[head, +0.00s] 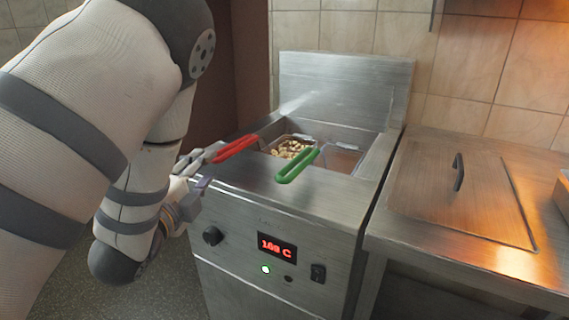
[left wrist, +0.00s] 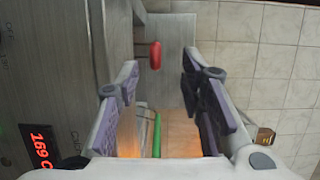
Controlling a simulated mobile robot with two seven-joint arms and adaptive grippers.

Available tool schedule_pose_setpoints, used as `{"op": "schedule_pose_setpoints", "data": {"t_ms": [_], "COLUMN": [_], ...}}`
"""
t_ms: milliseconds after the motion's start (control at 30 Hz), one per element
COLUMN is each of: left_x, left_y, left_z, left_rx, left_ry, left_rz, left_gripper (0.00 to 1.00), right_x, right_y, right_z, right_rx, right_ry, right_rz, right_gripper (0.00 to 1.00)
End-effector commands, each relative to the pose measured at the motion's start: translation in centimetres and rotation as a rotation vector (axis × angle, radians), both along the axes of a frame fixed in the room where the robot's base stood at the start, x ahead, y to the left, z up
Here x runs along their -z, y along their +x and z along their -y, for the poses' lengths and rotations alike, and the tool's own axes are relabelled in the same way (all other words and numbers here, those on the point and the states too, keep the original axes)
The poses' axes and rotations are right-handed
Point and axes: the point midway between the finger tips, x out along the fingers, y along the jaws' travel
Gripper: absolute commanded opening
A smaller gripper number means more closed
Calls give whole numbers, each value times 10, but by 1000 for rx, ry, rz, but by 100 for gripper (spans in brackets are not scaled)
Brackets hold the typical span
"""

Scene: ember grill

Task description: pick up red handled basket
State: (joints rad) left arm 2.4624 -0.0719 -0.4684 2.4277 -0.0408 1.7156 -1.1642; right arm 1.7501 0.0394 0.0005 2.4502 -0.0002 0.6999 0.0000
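The red handle (head: 236,148) sticks out over the front left edge of the fryer in the head view. A wire basket with pale food pieces (head: 290,148) sits in the fryer well behind it; the joint between them is not clear. My left gripper (head: 200,171) is at the near end of the red handle, and its fingers look apart. In the left wrist view the fingers (left wrist: 158,75) are open, and the red handle (left wrist: 155,55) shows between and beyond their tips. I cannot tell whether they touch it. My right gripper is not in view.
A green handle (head: 297,166) lies right of the red one and also shows in the left wrist view (left wrist: 157,135). The steel fryer (head: 325,202) has a lit display and knobs. A lidded steel counter (head: 450,190) stands to the right, with a tiled wall behind.

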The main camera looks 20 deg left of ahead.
Motion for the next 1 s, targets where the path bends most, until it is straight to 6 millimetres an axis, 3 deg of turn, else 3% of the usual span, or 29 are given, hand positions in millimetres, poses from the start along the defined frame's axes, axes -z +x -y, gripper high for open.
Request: {"op": "schedule_pose_setpoints", "data": {"t_ms": [700, 933, 967, 1000], "left_x": [8, 6, 6, 6], "left_y": [116, 120, 120, 120], "left_z": [-19, -20, -20, -20], "left_rx": [1, 0, 0, 0], "left_ry": [5, 5, 5, 5], "left_rz": [4, 4, 4, 4], "left_gripper": [35, 35, 33, 24], "right_x": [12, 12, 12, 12], "right_y": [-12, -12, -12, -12], "right_z": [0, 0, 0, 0], "right_rx": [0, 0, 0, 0], "right_ry": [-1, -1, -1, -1], "right_rz": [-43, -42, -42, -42], "right_gripper": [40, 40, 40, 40]}}
